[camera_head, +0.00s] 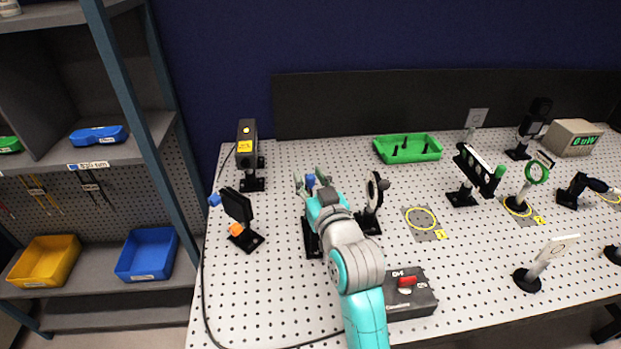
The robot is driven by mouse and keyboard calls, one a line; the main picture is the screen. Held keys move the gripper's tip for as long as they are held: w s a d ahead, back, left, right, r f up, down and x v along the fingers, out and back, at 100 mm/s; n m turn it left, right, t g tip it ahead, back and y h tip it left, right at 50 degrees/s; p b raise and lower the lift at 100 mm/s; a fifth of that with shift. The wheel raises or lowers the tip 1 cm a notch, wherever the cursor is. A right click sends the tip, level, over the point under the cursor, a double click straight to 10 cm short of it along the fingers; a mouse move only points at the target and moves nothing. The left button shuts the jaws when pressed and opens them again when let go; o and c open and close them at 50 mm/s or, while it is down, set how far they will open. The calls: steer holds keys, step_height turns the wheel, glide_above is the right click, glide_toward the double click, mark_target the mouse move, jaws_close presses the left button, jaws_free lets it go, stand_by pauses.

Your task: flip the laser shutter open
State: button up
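My gripper (311,178) is over the left part of the perforated table, with its fingers pointing away from the camera. The two fingertips stand apart, and a small blue piece (310,181) shows between them; I cannot tell whether they touch it. Below it a black mount (311,242) stands on the table, mostly hidden behind my gripper and arm. The blue piece and this mount may be the laser shutter, but its flap is not clearly visible. A black laser-like housing (247,150) with a yellow label stands behind and to the left.
A black mount with blue and orange knobs (237,206) stands left of my gripper. A round optic holder (374,190) is close on the right. A box with a red switch (408,290) sits near the front, beside my arm. A green tray (408,148) lies at the back.

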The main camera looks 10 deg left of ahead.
jaws_close()
steer(key=shift+s+a+v, duration=0.1)
steer(key=shift+a+v, duration=0.05)
steer(key=shift+v, duration=0.65)
steer(key=shift+s+a+v, duration=0.1)
steer(key=shift+a+v, duration=0.05)
steer(key=shift+v, duration=0.65)
steer(key=shift+s+a+v, duration=0.1)
steer(key=shift+a+v, duration=0.05)
steer(key=shift+v, duration=0.65)
steer(key=shift+w+f, duration=0.1)
steer(key=shift+o, duration=1.9)
jaws_free()
steer(key=v, duration=1.2)
